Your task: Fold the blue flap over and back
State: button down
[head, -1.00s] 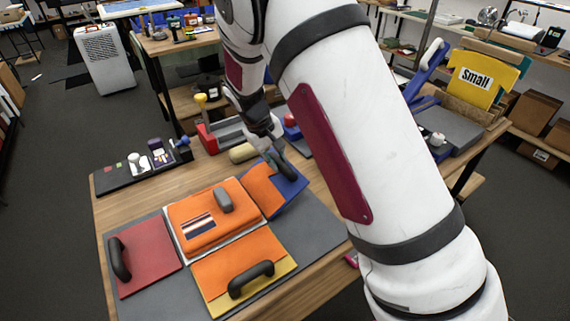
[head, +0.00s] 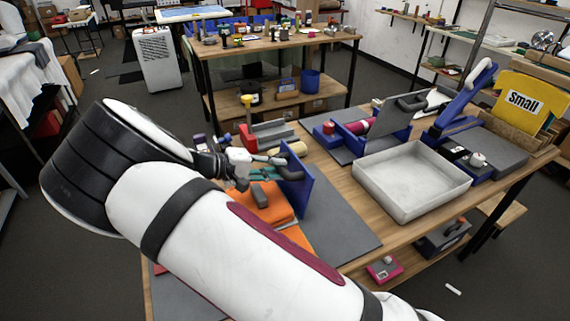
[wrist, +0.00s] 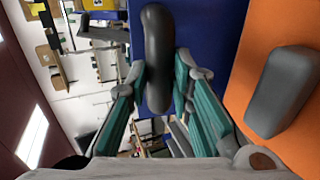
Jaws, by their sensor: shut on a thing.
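The blue flap (head: 296,188) stands about upright at the right side of the orange block (head: 268,203) in the head view. A dark grey knob (head: 260,195) sits on the block. My gripper (head: 277,172) is shut on the flap's black handle. In the wrist view the two teal fingers of my gripper (wrist: 160,82) flank the black handle (wrist: 157,45), with the blue flap (wrist: 205,45) behind it. The orange block also shows there (wrist: 285,25), with its grey knob (wrist: 283,92). My arm hides most of the board and its other flaps.
A grey mat (head: 335,225) lies bare to the right of the flap. Beyond it stands an empty white tray (head: 413,182). A red-and-grey box (head: 268,134) and blue fixtures (head: 350,138) stand behind. My arm crosses low over the table's front.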

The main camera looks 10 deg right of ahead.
jog(key=shift+s+a+f, duration=0.15)
jog(key=shift+a+f, duration=0.05)
jog(key=shift+a, duration=0.25)
jog(key=shift+s+a+f, duration=0.15)
jog(key=shift+a, duration=0.3)
jog(key=shift+s+a+f, duration=0.1)
jog(key=shift+a, duration=0.05)
jog(key=shift+f, duration=0.15)
jog(key=c, duration=1.4)
grip_release()
jog(key=shift+a+r, duration=0.15)
jog(key=shift+r, duration=0.1)
jog(key=v, duration=1.1)
jog(key=shift+s+a, duration=0.15)
jog(key=shift+a, duration=0.1)
